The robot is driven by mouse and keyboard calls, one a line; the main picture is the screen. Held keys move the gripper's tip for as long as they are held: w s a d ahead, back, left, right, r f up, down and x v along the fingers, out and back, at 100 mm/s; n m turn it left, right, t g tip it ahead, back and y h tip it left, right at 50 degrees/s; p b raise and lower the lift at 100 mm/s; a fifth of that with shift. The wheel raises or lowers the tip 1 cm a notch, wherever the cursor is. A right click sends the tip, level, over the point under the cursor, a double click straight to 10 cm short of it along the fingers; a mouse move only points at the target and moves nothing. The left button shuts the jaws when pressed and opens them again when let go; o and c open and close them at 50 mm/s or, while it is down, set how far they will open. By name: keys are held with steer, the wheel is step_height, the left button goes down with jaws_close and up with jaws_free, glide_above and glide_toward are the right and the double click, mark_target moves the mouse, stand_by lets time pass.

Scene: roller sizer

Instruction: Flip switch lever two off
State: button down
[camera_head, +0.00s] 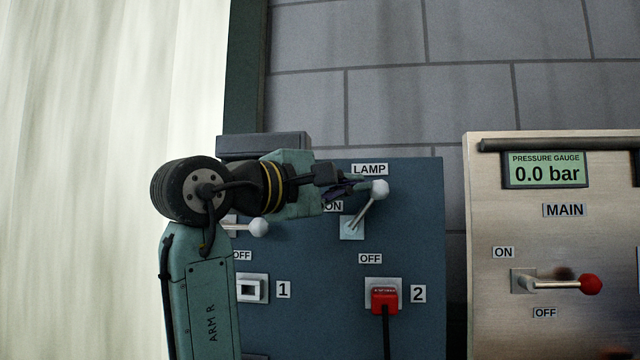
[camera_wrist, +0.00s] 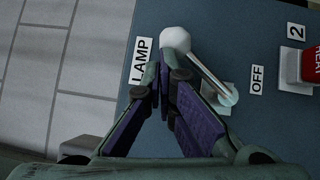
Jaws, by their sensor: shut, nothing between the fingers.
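Switch lever two is the right-hand lever on the blue panel, above the number 2. It is a metal rod with a white knob (camera_head: 379,189), tilted up and to the right from its plate (camera_head: 352,228), towards the ON side. Its OFF label (camera_head: 370,258) sits below. My gripper (camera_head: 362,183) is shut and empty, with its tips just left of the knob. In the wrist view the closed tips (camera_wrist: 160,66) are close beside the white knob (camera_wrist: 174,40); whether they touch cannot be told.
A red plug (camera_head: 385,297) with a black cable is in socket 2 below lever two. A metal panel (camera_head: 490,230) with a red-knobbed MAIN lever (camera_head: 590,285) stands at right.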

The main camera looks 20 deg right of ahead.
mark_target(377, 194)
steer(key=shift+s+d+f+b, duration=0.25)
steer(key=shift+s+d, duration=0.05)
steer(key=shift+d, duration=0.25)
steer(key=shift+s+d+f+b, duration=0.25)
steer(key=shift+s+d, duration=0.1)
steer(key=shift+d, duration=0.25)
steer(key=shift+s+d+f+b, duration=0.25)
steer(key=shift+s+d, duration=0.05)
steer(key=shift+d, duration=0.25)
steer(key=shift+d+f, duration=0.1)
stand_by(0.5)
